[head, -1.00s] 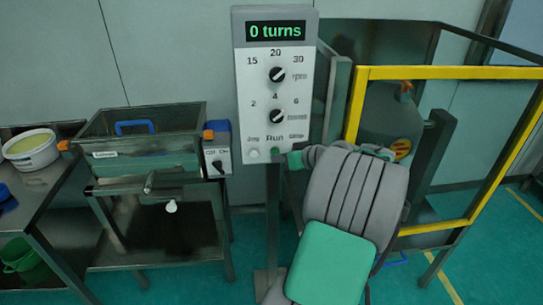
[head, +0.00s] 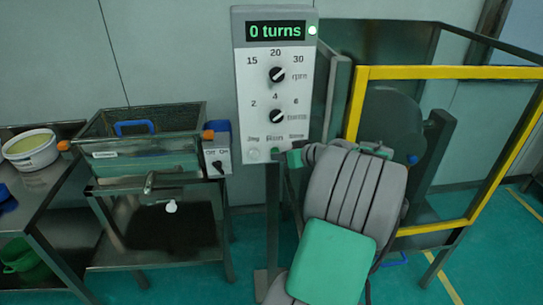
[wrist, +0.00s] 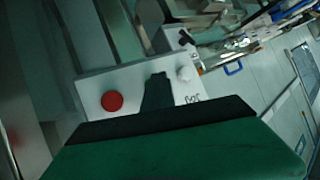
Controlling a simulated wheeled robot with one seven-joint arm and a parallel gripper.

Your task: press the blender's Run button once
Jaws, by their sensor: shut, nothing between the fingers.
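The blender's control panel (head: 275,95) is a pale upright box on a post, with a display reading "0 turns". The green Run button (head: 275,151) is at the panel's lower edge, right of the white Jog button (head: 253,153). My gripper (wrist: 157,84) is shut and empty. In the wrist view its tip lies between the Jog button (wrist: 184,73) and a red Stop button (wrist: 112,101), over the Run button's place, hiding it. I cannot tell whether they touch.
A grey drum (head: 385,125) stands behind a yellow-framed guard (head: 450,73) at the right. A sieve machine (head: 150,160) with a small switch box (head: 217,157) stands left of the panel. A side table (head: 50,180) holds a white tub (head: 31,151).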

